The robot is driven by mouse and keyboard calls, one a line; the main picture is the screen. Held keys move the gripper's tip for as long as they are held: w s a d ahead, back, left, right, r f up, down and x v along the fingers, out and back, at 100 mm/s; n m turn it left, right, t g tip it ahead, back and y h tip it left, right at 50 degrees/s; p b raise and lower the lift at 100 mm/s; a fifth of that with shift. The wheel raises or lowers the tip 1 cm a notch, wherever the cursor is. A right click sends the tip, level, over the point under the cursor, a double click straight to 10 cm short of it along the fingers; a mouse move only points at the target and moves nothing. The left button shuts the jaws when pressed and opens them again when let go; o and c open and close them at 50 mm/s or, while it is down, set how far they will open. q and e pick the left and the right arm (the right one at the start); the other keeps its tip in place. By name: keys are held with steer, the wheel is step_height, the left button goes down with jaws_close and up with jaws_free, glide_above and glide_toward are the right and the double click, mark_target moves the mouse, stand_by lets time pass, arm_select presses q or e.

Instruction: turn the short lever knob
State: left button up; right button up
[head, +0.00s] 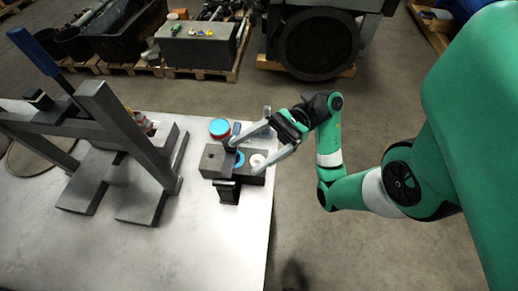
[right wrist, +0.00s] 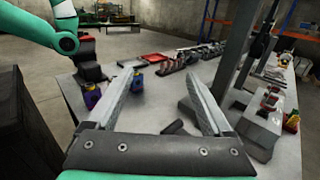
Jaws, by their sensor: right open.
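In the head view my right gripper (head: 244,157) is open above a dark grey block (head: 212,160) near the table's right edge. Its two fingers reach down and left over the block. Between them a blue round part (head: 239,158) shows, partly hidden by a finger. A pale disc (head: 257,159) sits by the lower finger. I cannot tell whether the fingers touch anything. I cannot pick out the short lever knob with certainty. My left gripper is not in view.
A red-and-blue round tin (head: 219,128) stands just behind the block. A grey press frame (head: 125,135) with a blue-handled lever (head: 38,52) fills the table's left. The front of the table (head: 190,250) is clear.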

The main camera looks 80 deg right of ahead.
steer(key=shift+s+a+r, duration=0.55)
steer(key=shift+s+a, duration=0.25)
steer(key=shift+a, duration=0.1)
